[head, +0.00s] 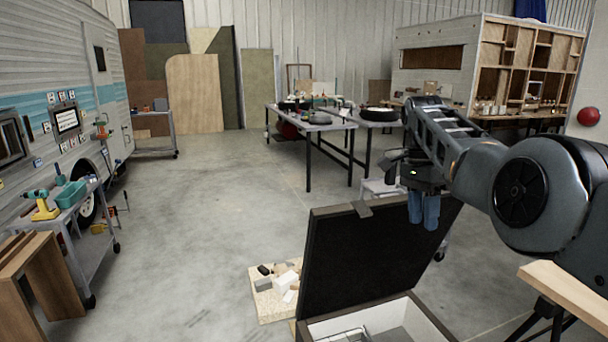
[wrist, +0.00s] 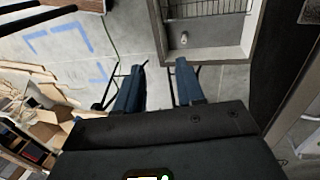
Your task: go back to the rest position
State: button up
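My gripper (head: 424,224) hangs above and behind the raised dark lid of an open case (head: 345,250), at the right of the head view. In the wrist view the two blue fingers of my gripper (wrist: 160,68) stand apart with bare floor between them, and nothing is held. The wrist view shows the open case (wrist: 208,52) beyond the fingers, with a wire rack and a small pale object (wrist: 183,38) inside. Much of the case's inside is cut off in the head view.
A pale board with blocks (head: 273,287) lies left of the case. A tool cart (head: 88,240) stands by the camper (head: 50,90) at left. Work tables (head: 315,125) stand at the back, and a wooden trestle (head: 565,290) at right. The central floor is clear.

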jog(key=s+d+f+n+t, duration=0.1)
jog(key=s+f+n+t, duration=0.1)
jog(key=f, duration=1.3)
jog(key=s+d+f+n+t, duration=0.1)
jog(key=s+f+t, duration=0.15)
jog(key=f, duration=1.15)
jog(key=s+f+n+t, duration=0.4)
jog(key=s+f, duration=1)
jog(key=s, duration=0.3)
jog(key=s+a+r+n+t, duration=0.1)
jog(key=s+r+n+t, duration=0.15)
jog(key=s, duration=0.95)
jog(key=s+a+r+n+t, duration=0.2)
jog(key=s+r, duration=0.2)
jog(key=s, duration=0.7)
jog(key=s+a+r+n+t, duration=0.1)
jog(key=s+r+t, duration=0.1)
jog(key=s+r, duration=0.5)
jog(key=s+a+r+n+t, duration=0.1)
jog(key=s+r, duration=0.7)
jog(key=r, duration=1)
jog(key=shift+s+a+r+n+t+y, duration=0.2)
jog(key=shift+a+n+t+y, duration=0.1)
jog(key=shift+n+t+y, duration=0.15)
